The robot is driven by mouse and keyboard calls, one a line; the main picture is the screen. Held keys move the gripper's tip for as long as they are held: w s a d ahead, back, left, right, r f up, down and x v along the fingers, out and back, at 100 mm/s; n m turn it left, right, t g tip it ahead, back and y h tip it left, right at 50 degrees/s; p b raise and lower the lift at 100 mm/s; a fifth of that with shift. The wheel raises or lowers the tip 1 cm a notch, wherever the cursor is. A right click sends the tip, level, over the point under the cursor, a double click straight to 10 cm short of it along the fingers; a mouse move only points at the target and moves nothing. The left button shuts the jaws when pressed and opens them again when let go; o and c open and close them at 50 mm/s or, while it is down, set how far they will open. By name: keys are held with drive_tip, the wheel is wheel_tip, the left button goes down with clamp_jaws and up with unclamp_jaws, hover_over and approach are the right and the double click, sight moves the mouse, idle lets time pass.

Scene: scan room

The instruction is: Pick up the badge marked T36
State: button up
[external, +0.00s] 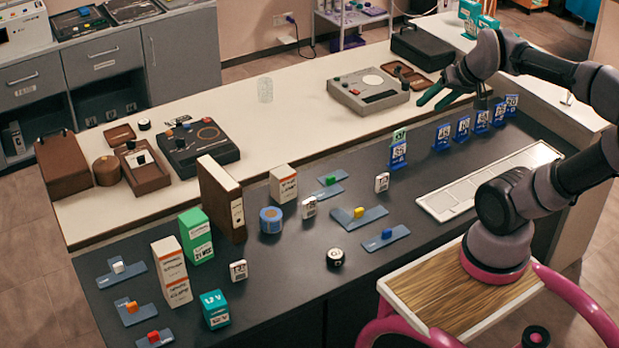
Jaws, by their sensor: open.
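Several small white tags with dark print stand on the dark counter: one near the middle right (382,182), one left of it (309,207), and one at the front left (238,270). The print is too small to tell which, if any, reads T36. My gripper (434,100), with green fingers, is open and empty, above and behind the row of blue cards.
Boxes and a brown binder (215,205) stand at left. A white tray (436,208) lies at right. A grey device (353,101) sits near my gripper on the pale ledge.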

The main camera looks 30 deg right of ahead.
sight(316, 201)
drive_tip(key=w+a+f+m+g+y, duration=0.2)
drive_tip(key=w+f+m+g+y, duration=0.15)
drive_tip(key=w+f, duration=0.65)
drive_tip(key=w+a+f+m+g+y, duration=0.15)
drive_tip(key=w+f+g, duration=0.35)
drive_tip(key=w, duration=1)
drive_tip(key=w+f+m+y, duration=0.2)
drive_tip(key=f, duration=0.7)
drive_tip(key=w+f+m+y, duration=0.2)
drive_tip(key=w+f+m, duration=0.1)
drive_tip(key=f, duration=0.7)
drive_tip(key=w+f+m+y, duration=0.2)
drive_tip(key=f, duration=0.7)
drive_tip(key=shift+w+a+f+m, duration=0.15)
drive_tip(key=shift+w+f+m, duration=0.15)
drive_tip(key=shift+w+f, duration=0.1)
drive_tip(key=shift+y, duration=0.3)
drive_tip(key=x, duration=0.5)
drive_tip(key=shift+f, duration=0.45)
drive_tip(key=shift+x, duration=3)
drive_tip(key=shift+f, duration=0.1)
clamp_jaws()
